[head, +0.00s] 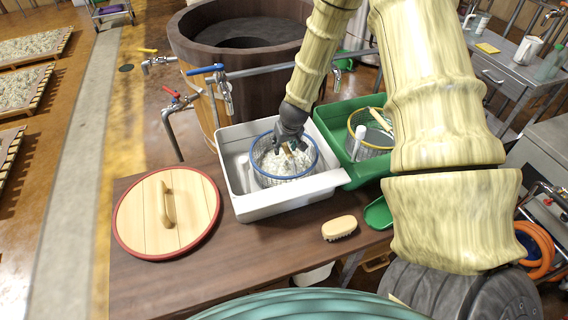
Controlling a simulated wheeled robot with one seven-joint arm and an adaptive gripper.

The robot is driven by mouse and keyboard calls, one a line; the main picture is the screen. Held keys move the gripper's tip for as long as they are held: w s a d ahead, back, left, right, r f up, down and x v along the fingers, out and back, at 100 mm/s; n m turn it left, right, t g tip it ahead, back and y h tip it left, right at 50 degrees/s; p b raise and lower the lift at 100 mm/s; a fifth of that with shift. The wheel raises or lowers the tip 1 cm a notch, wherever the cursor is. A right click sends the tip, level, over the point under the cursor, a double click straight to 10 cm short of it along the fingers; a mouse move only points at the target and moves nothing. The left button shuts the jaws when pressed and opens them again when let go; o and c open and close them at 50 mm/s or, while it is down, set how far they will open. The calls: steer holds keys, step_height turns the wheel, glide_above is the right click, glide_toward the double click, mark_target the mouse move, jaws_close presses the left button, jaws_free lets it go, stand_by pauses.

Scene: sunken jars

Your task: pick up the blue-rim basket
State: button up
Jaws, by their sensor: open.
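The blue-rim basket (266,176) is a round wire basket with pale whitish contents. It sits inside a white tub (240,205) on the brown table. My gripper (294,155) is over the basket, with its fingers pointing down at or just inside the blue rim. The jaws are open, and I cannot tell whether a finger touches the rim or the contents. The gripper hides part of the basket's far side.
A green tub (335,122) with a yellow-rim basket (378,151) stands right of the white tub. A round wooden lid (140,214) lies at left, a brush (339,227) and green scoop (379,213) in front. A large wooden vat (190,55) stands behind.

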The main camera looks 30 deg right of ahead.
steer(key=shift+w+d+f, duration=0.1)
steer(key=shift+w+f, duration=0.05)
steer(key=shift+f, duration=0.2)
steer(key=shift+f, duration=0.2)
stand_by(0.6)
jaws_close()
